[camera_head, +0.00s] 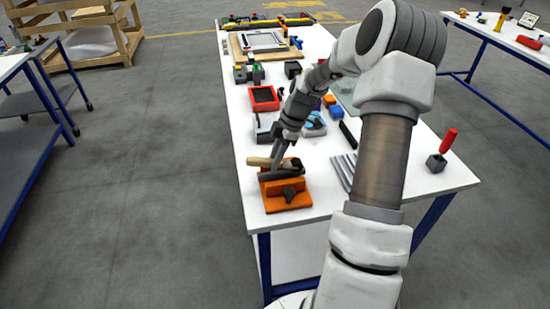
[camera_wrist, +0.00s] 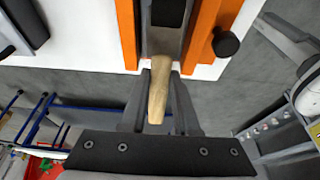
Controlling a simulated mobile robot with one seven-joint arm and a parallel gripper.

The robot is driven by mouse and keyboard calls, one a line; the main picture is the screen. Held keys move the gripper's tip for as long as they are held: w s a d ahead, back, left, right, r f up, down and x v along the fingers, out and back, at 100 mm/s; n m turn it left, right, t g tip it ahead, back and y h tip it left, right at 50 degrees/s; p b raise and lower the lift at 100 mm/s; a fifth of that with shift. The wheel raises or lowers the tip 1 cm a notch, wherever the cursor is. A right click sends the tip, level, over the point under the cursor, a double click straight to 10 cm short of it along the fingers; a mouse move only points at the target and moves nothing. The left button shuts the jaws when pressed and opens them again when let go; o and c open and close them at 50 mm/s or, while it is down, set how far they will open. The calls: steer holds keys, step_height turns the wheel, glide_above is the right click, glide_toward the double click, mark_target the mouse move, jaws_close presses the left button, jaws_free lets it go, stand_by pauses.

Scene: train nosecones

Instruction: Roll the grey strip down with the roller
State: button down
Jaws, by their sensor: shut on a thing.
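My gripper (camera_head: 277,158) is over the orange fixture (camera_head: 290,203) at the table's near left corner. It is shut on the roller's pale wooden handle (camera_wrist: 158,95), which lies between the two fingers in the wrist view. The handle (camera_head: 257,162) also shows in the head view, sticking out to the left. The roller's dark head lies over the fixture, between its orange side walls (camera_wrist: 205,30). A grey surface (camera_wrist: 163,42) shows between those walls; I cannot tell whether it is the grey strip or part of the roller. Contact with the strip is hidden.
A black knob (camera_head: 289,193) sticks out of the fixture. Several loose grey strips (camera_head: 342,172) lie to its right on the white table. A red-handled tool (camera_head: 447,142) stands in a dark block at the right edge. A red tray (camera_head: 264,98) and other parts fill the table behind.

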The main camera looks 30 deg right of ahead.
steer(key=shift+r+p, duration=2)
steer(key=shift+r, duration=1.1)
steer(key=shift+f, duration=0.1)
